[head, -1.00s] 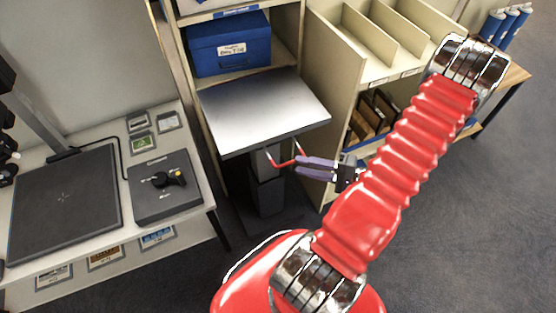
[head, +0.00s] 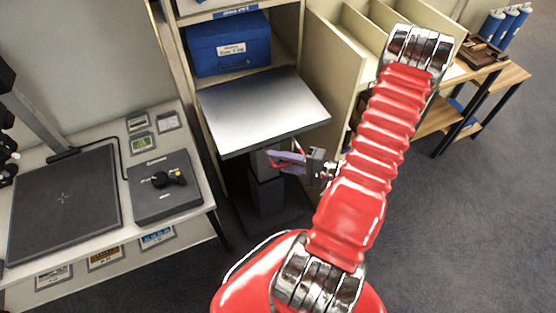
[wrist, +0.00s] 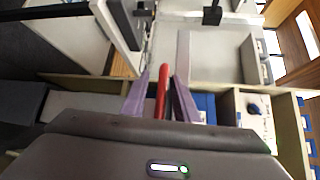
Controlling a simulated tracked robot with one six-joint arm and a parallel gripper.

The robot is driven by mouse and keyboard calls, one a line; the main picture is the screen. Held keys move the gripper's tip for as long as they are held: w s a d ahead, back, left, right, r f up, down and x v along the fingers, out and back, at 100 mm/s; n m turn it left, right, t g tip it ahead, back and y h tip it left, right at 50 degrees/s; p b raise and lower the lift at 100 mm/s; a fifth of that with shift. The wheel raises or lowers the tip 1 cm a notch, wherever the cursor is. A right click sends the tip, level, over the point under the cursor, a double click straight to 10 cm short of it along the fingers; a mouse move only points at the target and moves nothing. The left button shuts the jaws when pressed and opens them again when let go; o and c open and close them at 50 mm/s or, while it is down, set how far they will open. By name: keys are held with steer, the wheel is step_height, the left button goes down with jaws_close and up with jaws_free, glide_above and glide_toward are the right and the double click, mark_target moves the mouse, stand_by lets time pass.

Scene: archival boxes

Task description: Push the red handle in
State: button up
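The red handle (head: 272,156) is a thin bent bar under the front edge of a grey metal platform (head: 262,112) on a dark column. My gripper (head: 280,161), with purple fingers, is at the handle just below the platform's front edge. In the wrist view the handle (wrist: 162,92) runs between the two fingers of my gripper (wrist: 161,76). The fingers stand apart with a narrow gap on each side of the handle. In the head view the fingers partly hide the handle.
A blue box (head: 230,44) sits on a shelf behind the platform. A desk with a dark control box (head: 164,187) stands at the left. A beige shelf unit (head: 330,62) stands right of the platform. Open floor (head: 470,230) lies at the right.

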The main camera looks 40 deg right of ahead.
steer(key=shift+f, duration=0.1)
jaws_close()
stand_by(0.5)
